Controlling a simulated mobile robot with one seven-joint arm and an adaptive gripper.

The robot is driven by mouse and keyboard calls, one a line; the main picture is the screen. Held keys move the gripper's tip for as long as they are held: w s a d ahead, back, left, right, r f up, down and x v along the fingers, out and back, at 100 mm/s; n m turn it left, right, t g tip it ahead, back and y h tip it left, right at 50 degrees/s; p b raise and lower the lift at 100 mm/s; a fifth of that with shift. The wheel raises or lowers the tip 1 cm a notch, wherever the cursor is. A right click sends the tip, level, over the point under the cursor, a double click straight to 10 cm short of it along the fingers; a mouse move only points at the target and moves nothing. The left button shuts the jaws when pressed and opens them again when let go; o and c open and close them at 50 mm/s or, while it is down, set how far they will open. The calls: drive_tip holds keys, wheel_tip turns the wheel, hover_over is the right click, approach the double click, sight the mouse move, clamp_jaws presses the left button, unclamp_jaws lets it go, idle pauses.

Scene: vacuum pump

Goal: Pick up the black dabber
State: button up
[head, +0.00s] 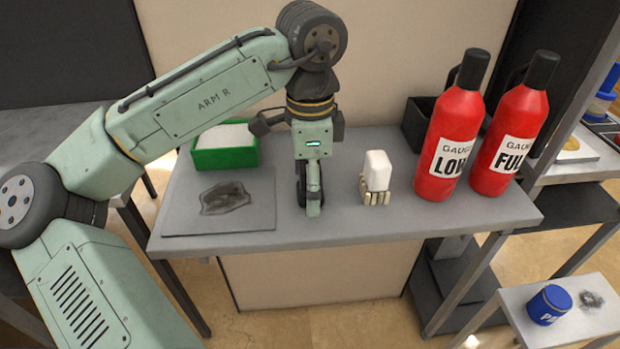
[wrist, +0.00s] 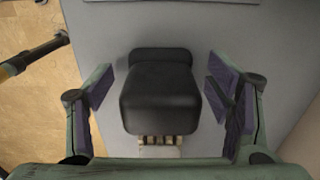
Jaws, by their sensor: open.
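The black dabber (wrist: 160,95) lies between the fingers of my gripper (wrist: 158,98) in the wrist view, on the grey tabletop. In the head view my gripper (head: 309,198) points down at the middle of the table and mostly hides the dabber.
A white block on a beige base (head: 376,183) stands just right of my gripper. Left are a grey mat (head: 180,214) with a dark stain and a green tray (head: 226,158). Two red bottles, LOW (head: 448,140) and FULL (head: 511,140), stand right. The table's front edge (head: 340,240) is near.

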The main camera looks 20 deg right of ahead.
drive_tip(key=shift+c, duration=0.5)
drive_tip(key=c, duration=1.2)
drive_tip(key=shift+o, duration=0.2)
drive_tip(key=shift+r, duration=0.45)
drive_tip(key=shift+s+r+b, duration=0.25)
drive_tip(key=shift+r+b, duration=0.05)
drive_tip(key=shift+r, duration=0.35)
drive_tip(key=shift+s+r+b, duration=0.25)
drive_tip(key=shift+r, duration=0.35)
drive_tip(key=s+a+r+b, duration=0.1)
drive_tip(key=s+b, duration=0.1)
drive_tip(key=s, duration=1.3)
drive_tip(key=shift+a+r, duration=0.15)
drive_tip(key=shift+r, duration=0.15)
drive_tip(key=o, duration=0.7)
drive_tip(key=c, duration=0.6)
